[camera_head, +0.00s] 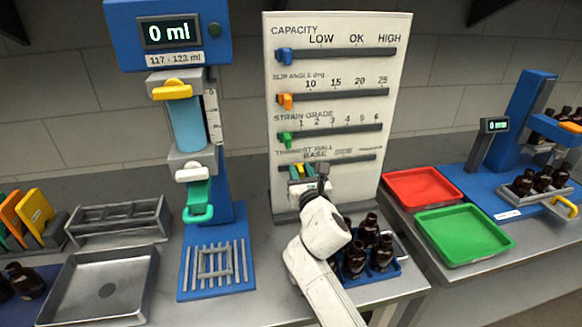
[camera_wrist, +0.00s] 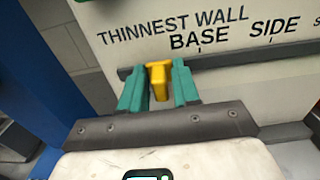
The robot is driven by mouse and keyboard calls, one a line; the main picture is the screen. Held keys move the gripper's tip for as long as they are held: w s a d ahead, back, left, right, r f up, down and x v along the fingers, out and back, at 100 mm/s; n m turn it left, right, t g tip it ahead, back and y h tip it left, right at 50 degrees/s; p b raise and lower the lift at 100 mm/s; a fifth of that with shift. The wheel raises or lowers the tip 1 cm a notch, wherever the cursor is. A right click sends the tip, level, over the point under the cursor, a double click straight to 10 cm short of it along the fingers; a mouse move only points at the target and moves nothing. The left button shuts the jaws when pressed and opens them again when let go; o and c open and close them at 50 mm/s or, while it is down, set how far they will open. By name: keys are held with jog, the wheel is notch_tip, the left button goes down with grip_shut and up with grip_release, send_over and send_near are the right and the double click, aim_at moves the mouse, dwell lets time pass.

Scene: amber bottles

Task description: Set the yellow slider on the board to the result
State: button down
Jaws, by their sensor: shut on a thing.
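The white board (camera_head: 400,60) stands upright at the back of the bench with several slots. The yellow slider (camera_wrist: 158,75) sits at the left end of the bottom slot, marked THINNEST WALL, left of the BASE and SIDE labels. My gripper (camera_wrist: 160,88), with teal fingers, is shut on the yellow slider, one finger on each side. In the head view my gripper (camera_head: 302,172) reaches the lower left of the board and mostly hides the slider. The bottom slot's right-hand labels are too small to read there.
Blue (camera_head: 285,56), orange (camera_head: 285,101) and green (camera_head: 286,139) sliders sit at the left of the upper slots. A blue dispenser (camera_head: 215,40) reading 0 ml stands left. Dark bottles (camera_head: 368,230) stand close right of my arm. Red (camera_head: 422,188) and green (camera_head: 463,234) trays lie farther right.

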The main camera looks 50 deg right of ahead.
jog(key=shift+s+d, duration=0.2)
jog(key=shift+d, duration=0.1)
jog(key=c, duration=1.1)
grip_release()
jog(key=v, duration=1)
jog(key=shift+s+a, duration=0.25)
jog(key=shift+s, duration=0.1)
